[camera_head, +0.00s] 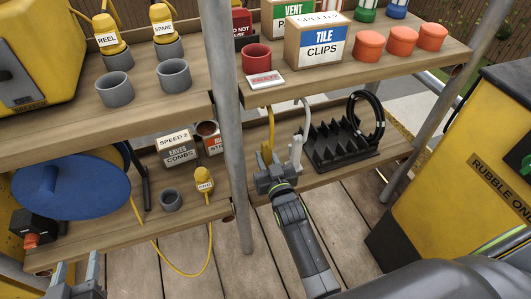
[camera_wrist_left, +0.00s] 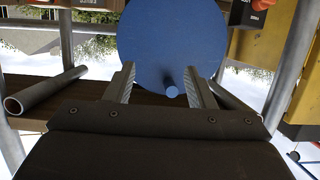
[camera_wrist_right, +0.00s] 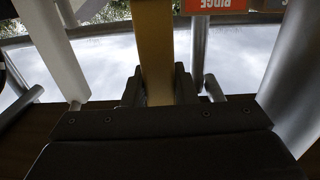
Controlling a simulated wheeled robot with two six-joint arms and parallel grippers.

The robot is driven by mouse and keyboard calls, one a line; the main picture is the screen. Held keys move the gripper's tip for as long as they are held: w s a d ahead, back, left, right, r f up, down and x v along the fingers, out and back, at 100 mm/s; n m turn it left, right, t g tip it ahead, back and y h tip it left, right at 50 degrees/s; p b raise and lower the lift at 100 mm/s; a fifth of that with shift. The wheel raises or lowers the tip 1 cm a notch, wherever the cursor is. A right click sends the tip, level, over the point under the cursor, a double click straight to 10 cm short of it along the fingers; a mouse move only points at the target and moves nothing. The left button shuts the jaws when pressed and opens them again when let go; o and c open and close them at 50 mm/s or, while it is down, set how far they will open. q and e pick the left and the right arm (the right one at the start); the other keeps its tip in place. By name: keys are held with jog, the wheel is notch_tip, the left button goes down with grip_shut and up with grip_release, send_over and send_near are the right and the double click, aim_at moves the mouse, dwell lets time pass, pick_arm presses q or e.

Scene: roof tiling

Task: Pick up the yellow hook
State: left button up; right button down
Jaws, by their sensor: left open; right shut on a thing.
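The yellow hook (camera_head: 268,135) hangs below the front edge of the upper shelf, beside a white hook (camera_head: 297,140) to its right. My right gripper (camera_head: 268,172) is shut on the lower part of the yellow hook. In the right wrist view the yellow hook (camera_wrist_right: 155,50) stands upright between the fingers of my right gripper (camera_wrist_right: 160,85), and the white hook (camera_wrist_right: 52,50) shows to the left. My left gripper (camera_head: 75,285) is at the bottom left of the head view. In the left wrist view its fingers (camera_wrist_left: 160,85) are apart and empty, with a blue reel behind.
A black rack (camera_head: 340,145) with a coiled black cable stands right of the hooks on the lower shelf. A grey pole (camera_head: 228,120) rises just left of my right gripper. The blue reel (camera_head: 70,180) is at left. A yellow rubble bin (camera_head: 460,150) stands at right.

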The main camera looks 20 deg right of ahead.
jog(key=shift+s+r+p, duration=0.2)
jog(key=shift+s+p, duration=0.6)
jog(key=shift+p, duration=0.15)
pick_arm(q)
jog(key=s+d+f+g+h+p, duration=0.2)
jog(key=s+d+f+g+p, duration=0.1)
jog(key=s+f+g, duration=0.9)
pick_arm(e)
jog(key=s, duration=0.3)
jog(key=shift+s+r, duration=0.1)
pick_arm(q)
jog(key=s+a+f+g+p, duration=0.1)
jog(key=s+f+p, duration=0.1)
jog(key=f, duration=0.3)
jog(key=s+a+f+y+p, duration=0.1)
jog(key=s+a+f+p, duration=0.1)
jog(key=f+p, duration=0.2)
jog(key=shift+s+f+g, duration=0.15)
jog(key=shift+f+g, duration=0.25)
jog(key=shift+f, duration=0.7)
pick_arm(e)
jog(key=s, duration=1.1)
jog(key=shift+f, duration=0.25)
pick_arm(q)
jog(key=shift+a, duration=0.1)
